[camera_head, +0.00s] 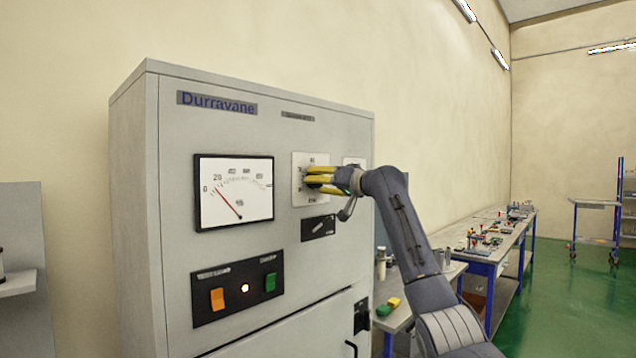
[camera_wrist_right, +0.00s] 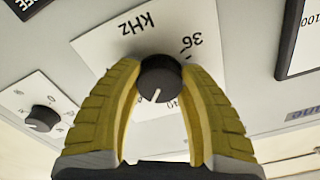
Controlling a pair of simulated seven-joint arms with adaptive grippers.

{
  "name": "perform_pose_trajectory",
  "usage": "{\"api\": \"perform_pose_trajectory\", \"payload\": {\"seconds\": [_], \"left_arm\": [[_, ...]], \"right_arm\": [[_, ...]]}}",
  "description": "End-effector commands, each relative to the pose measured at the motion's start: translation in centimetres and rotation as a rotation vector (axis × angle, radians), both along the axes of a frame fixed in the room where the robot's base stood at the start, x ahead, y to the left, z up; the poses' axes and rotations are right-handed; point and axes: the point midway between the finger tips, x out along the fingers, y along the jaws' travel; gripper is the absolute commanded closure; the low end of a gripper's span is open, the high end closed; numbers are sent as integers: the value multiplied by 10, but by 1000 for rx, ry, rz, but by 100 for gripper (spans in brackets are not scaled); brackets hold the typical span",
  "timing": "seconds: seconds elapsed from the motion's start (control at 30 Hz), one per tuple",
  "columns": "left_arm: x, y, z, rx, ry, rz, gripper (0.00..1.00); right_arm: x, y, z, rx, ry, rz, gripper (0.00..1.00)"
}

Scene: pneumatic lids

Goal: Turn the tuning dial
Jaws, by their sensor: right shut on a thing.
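The tuning dial (camera_wrist_right: 160,79) is a black round knob with a white pointer line on a white plate marked kHz. The plate (camera_head: 299,200) shows on the upper front of the grey Durravane cabinet (camera_head: 135,200) in the head view. My right gripper (camera_wrist_right: 158,72) has yellow fingers, one on each side of the knob, and is shut on it. In the head view the right gripper (camera_head: 310,180) reaches the plate from the right and hides the knob. My left gripper is not in view.
A meter with a red needle (camera_head: 235,191) sits left of the plate. Below are an orange button (camera_head: 218,299), a lit lamp (camera_head: 245,288) and a green button (camera_head: 270,282). A second, smaller knob (camera_wrist_right: 42,118) is beside the dial. Workbenches (camera_head: 487,257) stand at the right.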

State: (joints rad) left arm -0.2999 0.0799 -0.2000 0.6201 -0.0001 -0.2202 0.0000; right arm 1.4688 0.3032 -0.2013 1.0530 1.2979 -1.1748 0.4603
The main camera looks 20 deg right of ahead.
Motion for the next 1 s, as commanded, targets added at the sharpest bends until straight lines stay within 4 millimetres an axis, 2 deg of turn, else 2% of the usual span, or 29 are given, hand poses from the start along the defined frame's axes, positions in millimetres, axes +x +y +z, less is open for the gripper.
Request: {"api": "perform_pose_trajectory", "payload": {"seconds": [0.03, 0.33, 0.83, 0.87, 1.0], "left_arm": [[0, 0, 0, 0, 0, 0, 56], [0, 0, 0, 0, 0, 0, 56], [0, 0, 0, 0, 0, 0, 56], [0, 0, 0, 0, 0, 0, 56], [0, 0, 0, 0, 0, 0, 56]], "right_arm": [[2, 2, -7, 11, 22, 2, 89], [2, 3, -8, 89, 68, 1, 90], [2, 4, -9, 102, 78, 2, 90], [2, 4, -9, 102, 78, 2, 58], [2, 3, -7, 104, 75, 3, 42]]}}
